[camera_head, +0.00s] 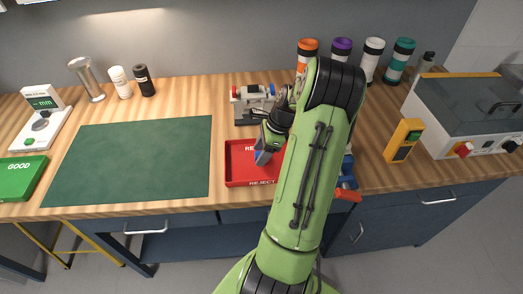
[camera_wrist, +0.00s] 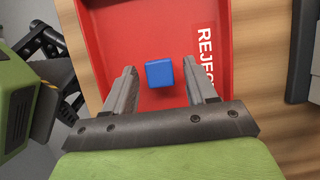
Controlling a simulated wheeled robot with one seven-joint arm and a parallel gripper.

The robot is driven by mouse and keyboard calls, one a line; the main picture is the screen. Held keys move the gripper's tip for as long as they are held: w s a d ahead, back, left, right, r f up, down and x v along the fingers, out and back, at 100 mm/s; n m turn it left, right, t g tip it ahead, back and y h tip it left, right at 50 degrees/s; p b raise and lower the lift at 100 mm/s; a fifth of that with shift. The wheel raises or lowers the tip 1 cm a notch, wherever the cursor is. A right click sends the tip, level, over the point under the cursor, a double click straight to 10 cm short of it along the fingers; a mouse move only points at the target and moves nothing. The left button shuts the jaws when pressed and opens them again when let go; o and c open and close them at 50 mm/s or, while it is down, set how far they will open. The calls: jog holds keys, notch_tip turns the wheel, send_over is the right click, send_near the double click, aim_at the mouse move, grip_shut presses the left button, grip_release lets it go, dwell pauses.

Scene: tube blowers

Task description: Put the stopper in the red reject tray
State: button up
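The red reject tray (camera_head: 236,177) lies on the bench right of the green mat, partly hidden by my arm. Its red floor and REJECT lettering fill much of the wrist view (camera_wrist: 112,38). A small blue block (camera_wrist: 159,73), which looks like the stopper, shows over the tray floor, apart from its walls. My gripper (camera_wrist: 163,82) is open above the tray, with a finger on each side of the block and gaps between. In the head view my gripper (camera_head: 265,154) points down into the tray.
A grey device (camera_head: 247,104) stands right behind the tray. The green mat (camera_head: 135,160) is bare. A green GOOD tray (camera_head: 20,178) is at the left edge. A yellow box (camera_head: 404,141) and a lidded machine (camera_head: 465,115) stand at right. Several capped tubes stand at the back.

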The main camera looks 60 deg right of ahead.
jog(key=p+v, duration=0.4)
jog(key=v, duration=0.8)
jog(key=w+a+r+n+h, duration=0.1)
jog(key=w+a+r+n, duration=0.1)
jog(key=a+r+n, duration=0.3)
jog(key=w+a+r+n+g+h, duration=0.1)
jog(key=w+a+n, duration=0.15)
jog(key=a, duration=0.55)
jog(key=w+a+r+n+h, duration=0.1)
jog(key=a+r+n, duration=0.2)
jog(key=a+n, duration=0.25)
jog(key=s+a+r+n+t, duration=0.2)
jog(key=s+a+n+t, duration=0.1)
jog(key=s+a+n, duration=0.8)
jog(key=a+n, duration=0.3)
jog(key=a, duration=0.2)
jog(key=shift+r+n, duration=0.3)
jog(key=shift+n, duration=0.1)
jog(key=shift+d, duration=0.1)
